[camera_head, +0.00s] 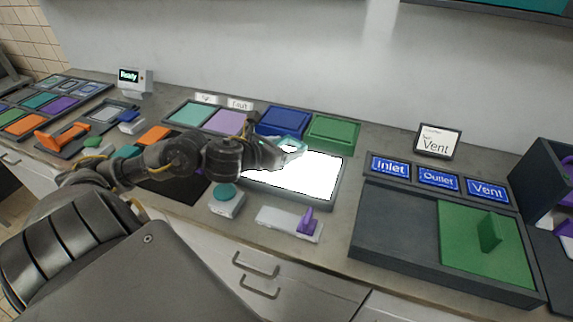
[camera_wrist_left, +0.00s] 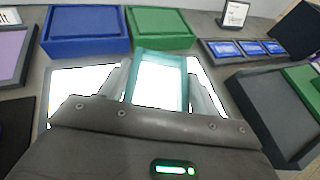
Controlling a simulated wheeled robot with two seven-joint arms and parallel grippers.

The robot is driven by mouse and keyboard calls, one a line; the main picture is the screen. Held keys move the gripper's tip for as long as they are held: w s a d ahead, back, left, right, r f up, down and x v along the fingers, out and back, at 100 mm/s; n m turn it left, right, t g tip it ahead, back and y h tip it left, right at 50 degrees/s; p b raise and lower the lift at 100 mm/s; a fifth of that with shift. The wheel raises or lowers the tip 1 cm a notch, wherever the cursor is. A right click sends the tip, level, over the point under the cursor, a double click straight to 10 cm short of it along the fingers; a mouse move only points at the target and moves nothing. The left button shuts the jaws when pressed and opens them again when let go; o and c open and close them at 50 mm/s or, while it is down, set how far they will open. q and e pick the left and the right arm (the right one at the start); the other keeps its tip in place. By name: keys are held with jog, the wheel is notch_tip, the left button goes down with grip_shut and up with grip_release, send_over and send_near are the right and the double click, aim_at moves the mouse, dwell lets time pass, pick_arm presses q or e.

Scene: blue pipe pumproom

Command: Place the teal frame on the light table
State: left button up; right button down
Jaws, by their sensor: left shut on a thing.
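The light table (camera_head: 318,178) is a glowing white panel in a dark surround at the middle of the bench. It also shows in the left wrist view (camera_wrist_left: 72,88), behind my gripper. The teal frame (camera_head: 292,146) is a translucent piece at the tip of my left gripper (camera_head: 280,152), over the far left part of the light table. In the left wrist view the teal frame (camera_wrist_left: 160,57) stands between the two fingers, which are shut on it. I cannot tell whether its lower edge touches the panel. My right gripper is not in view.
A blue tray (camera_head: 283,121) and a green tray (camera_head: 333,132) lie behind the light table. A teal button box (camera_head: 226,198) and a purple lever (camera_head: 307,221) stand in front. A dark tray with a green plate (camera_head: 480,245) is at right.

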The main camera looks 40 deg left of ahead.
pick_arm(q)
jog(key=shift+w+a+f, duration=0.35)
jog(key=shift+w+f, duration=0.35)
jog(key=shift+f, duration=0.15)
jog(key=shift+w+f, duration=0.2)
jog(key=shift+f, duration=0.1)
jog(key=f, duration=0.2)
jog(key=f+b, duration=0.1)
jog(key=shift+w+a+f, duration=0.2)
jog(key=shift+w, duration=0.1)
jog(key=shift+f, duration=0.15)
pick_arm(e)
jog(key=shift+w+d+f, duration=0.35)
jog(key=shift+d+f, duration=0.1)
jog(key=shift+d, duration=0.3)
pick_arm(q)
jog(key=shift+f+b, duration=0.2)
jog(key=shift+b, duration=0.1)
jog(key=o, duration=1)
jog(key=shift+r, duration=0.1)
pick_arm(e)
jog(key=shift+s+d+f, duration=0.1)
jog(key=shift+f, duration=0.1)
